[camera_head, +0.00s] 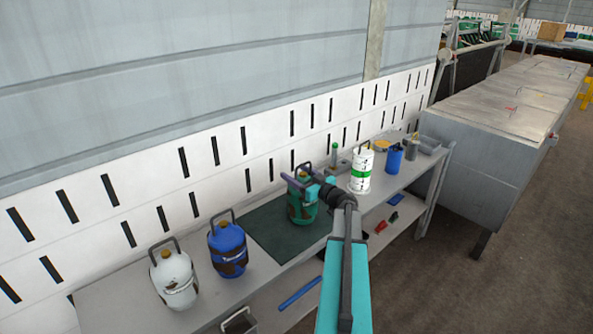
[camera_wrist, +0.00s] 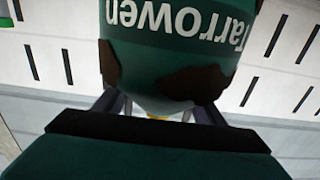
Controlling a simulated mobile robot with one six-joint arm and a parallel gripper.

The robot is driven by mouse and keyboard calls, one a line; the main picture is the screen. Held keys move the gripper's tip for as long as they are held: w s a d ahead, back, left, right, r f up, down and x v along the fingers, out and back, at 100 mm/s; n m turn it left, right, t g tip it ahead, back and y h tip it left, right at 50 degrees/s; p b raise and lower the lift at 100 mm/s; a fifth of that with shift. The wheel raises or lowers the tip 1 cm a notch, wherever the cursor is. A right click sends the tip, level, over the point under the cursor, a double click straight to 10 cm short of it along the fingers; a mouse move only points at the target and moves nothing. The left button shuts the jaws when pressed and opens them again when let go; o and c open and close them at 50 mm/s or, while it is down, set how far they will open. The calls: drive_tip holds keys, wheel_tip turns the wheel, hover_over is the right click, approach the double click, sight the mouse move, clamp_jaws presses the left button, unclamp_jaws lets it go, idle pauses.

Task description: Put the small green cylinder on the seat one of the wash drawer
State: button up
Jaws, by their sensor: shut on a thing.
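The small green cylinder (camera_head: 301,209) has brown patches and a dark handle. It is at the right end of a dark green mat on the bench, and I cannot tell whether it rests there or is lifted. My gripper (camera_head: 306,187) is shut on it near its top. In the wrist view the cylinder (camera_wrist: 170,35) fills the upper middle, with white upside-down lettering, between the fingers of my gripper (camera_wrist: 160,108). My arm hides part of the bench beside it. I cannot make out a wash drawer or its seat one.
A blue cylinder (camera_head: 228,249) and a white cylinder (camera_head: 174,278) stand left of the mat (camera_head: 268,235). A white-and-green canister (camera_head: 361,170) and a blue cup (camera_head: 394,158) stand to the right. A slotted white wall (camera_head: 90,215) runs behind the bench. A large grey metal unit (camera_head: 480,150) stands at right.

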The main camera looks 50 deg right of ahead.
drive_tip(key=shift+f+p, duration=0.4)
drive_tip(key=shift+f, duration=0.5)
drive_tip(key=o, duration=2.1)
drive_tip(key=shift+f, duration=0.1)
drive_tip(key=shift+s, duration=0.4)
drive_tip(key=s+b, duration=0.1)
drive_tip(key=s, duration=0.2)
drive_tip(key=s+b, duration=0.2)
drive_tip(key=s, duration=0.2)
drive_tip(key=s+a+b, duration=0.1)
drive_tip(key=s, duration=0.3)
drive_tip(key=shift+s, duration=0.15)
